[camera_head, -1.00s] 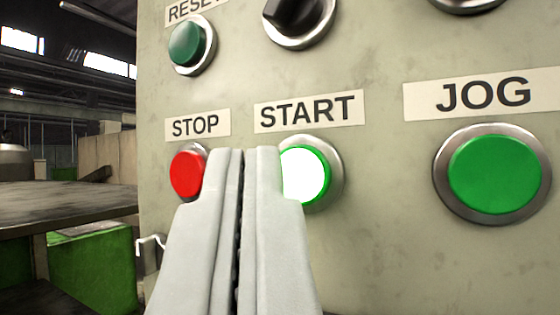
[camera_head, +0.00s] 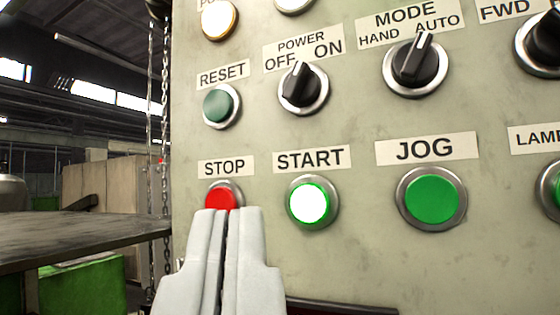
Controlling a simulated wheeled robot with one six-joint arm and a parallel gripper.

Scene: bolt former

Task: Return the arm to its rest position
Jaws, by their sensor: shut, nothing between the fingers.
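My gripper (camera_head: 228,212) is at the lower left of the view. Its two pale fingers are pressed together with nothing between them. The fingertips overlap the lower part of the red STOP button (camera_head: 219,199) in the picture. I cannot tell the exact gap, but the panel appears to lie beyond the tips. The START button (camera_head: 309,203), right of the fingers, is lit white with a green rim. The beige control panel (camera_head: 350,140) fills most of the view.
The panel also bears the green JOG button (camera_head: 432,199), the RESET button (camera_head: 217,106), the POWER switch (camera_head: 299,87) and the MODE switch (camera_head: 414,62). A chain (camera_head: 166,130) hangs along the panel's left edge. A dark tabletop (camera_head: 80,235) and a green box (camera_head: 90,285) stand at left.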

